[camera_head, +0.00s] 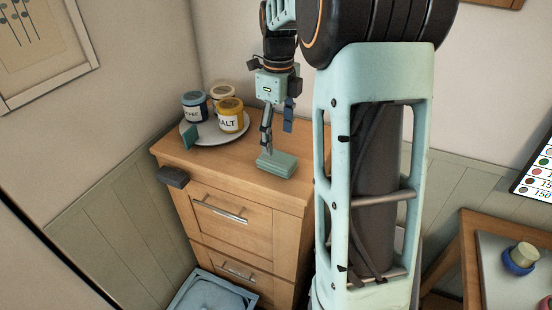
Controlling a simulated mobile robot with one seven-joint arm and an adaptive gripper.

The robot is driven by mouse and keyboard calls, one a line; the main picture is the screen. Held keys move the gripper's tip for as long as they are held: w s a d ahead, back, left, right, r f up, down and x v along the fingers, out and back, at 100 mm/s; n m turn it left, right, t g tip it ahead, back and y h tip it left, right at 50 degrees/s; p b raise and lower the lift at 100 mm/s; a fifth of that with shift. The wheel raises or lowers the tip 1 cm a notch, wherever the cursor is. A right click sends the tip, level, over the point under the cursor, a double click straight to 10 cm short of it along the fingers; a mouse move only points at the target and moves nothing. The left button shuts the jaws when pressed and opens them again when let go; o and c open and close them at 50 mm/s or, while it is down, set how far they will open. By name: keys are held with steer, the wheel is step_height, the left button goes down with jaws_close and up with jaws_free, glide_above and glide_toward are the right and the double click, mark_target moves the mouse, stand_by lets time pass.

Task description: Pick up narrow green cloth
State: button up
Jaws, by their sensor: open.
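A narrow green folded cloth (278,163) lies on top of the wooden cabinet, near its front right part. My gripper (277,138) points down just above it and is open. One dark finger reaches down close to the cloth's back left part; I cannot tell whether it touches. The other finger shows higher, on the right. Nothing is seen held between them.
A round plate (239,137) with several labelled jars, including a yellow one (230,115), stands left of my gripper. A small teal item (190,135) is at its left edge. A dark block (173,177) sits at the cabinet's (246,180) front left corner.

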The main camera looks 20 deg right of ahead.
mark_target(277, 158)
step_height(277, 158, down, 3)
steer(key=shift+f, duration=0.2)
steer(key=shift+w+d+f+p, duration=0.1)
steer(key=shift+w+f+p, duration=0.1)
steer(key=shift+f, duration=0.7)
steer(key=shift+w+a+f+p, duration=0.1)
steer(key=shift+w+f+p, duration=0.1)
steer(key=shift+f, duration=0.65)
steer(key=shift+w+d+f+p, duration=0.1)
steer(key=shift+w+f+p, duration=0.1)
steer(key=shift+f, duration=0.7)
steer(key=shift+c, duration=0.4)
steer(key=c, duration=1.1)
steer(key=shift+r, duration=0.1)
